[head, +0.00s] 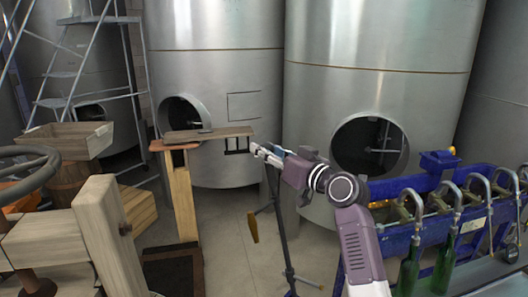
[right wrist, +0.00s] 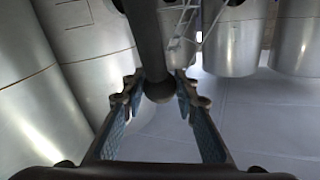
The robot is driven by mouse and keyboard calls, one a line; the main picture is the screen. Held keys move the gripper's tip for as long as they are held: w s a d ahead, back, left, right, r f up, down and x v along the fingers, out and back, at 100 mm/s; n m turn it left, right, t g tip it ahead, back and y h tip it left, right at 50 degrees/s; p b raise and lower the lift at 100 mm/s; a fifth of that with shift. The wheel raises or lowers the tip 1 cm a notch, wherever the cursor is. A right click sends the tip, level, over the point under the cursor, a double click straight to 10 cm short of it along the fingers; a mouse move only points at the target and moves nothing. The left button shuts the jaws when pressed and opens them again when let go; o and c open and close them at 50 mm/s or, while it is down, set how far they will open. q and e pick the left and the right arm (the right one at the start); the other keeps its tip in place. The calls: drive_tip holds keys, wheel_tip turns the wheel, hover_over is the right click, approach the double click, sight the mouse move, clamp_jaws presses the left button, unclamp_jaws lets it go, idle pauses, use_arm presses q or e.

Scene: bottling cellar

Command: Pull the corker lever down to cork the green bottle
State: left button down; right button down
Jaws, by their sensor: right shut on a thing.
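My right gripper (head: 262,152) is at the middle of the head view, at the top of a thin dark stand (head: 281,225) that looks like the corker. In the right wrist view a dark round-ended bar (right wrist: 148,45), apparently the corker lever, lies between the fingers of my right gripper (right wrist: 157,92), which is shut on it. In the head view the lever is hard to make out behind the gripper. Two green bottles, one at left (head: 408,272) and one at right (head: 443,266), hang upright under the filler. I cannot make out a bottle in the corker. My left gripper is not in view.
A blue bottle filler (head: 385,188) stands at the right, close to my right arm. A wooden shelf on a post (head: 182,200) is left of the gripper. A wooden press (head: 70,235) with a wheel fills the lower left. Steel tanks (head: 215,70) line the back.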

drive_tip(key=s+d+f+t+y+b, duration=0.1)
drive_tip(key=s+d+t+b, duration=0.1)
drive_tip(key=s+d+b, duration=0.7)
drive_tip(key=s+d+m+t+y+b, duration=0.1)
drive_tip(key=s+d+t+y+b, duration=0.1)
drive_tip(key=s+d+b, duration=0.8)
drive_tip(key=shift+d+f+m+b, duration=0.35)
drive_tip(key=shift+d+b, duration=0.7)
drive_tip(key=shift+d, duration=2.1)
drive_tip(key=c, duration=1.5)
unclamp_jaws()
drive_tip(key=v, duration=1.2)
drive_tip(key=shift+f, duration=0.15)
drive_tip(key=shift+c, duration=0.2)
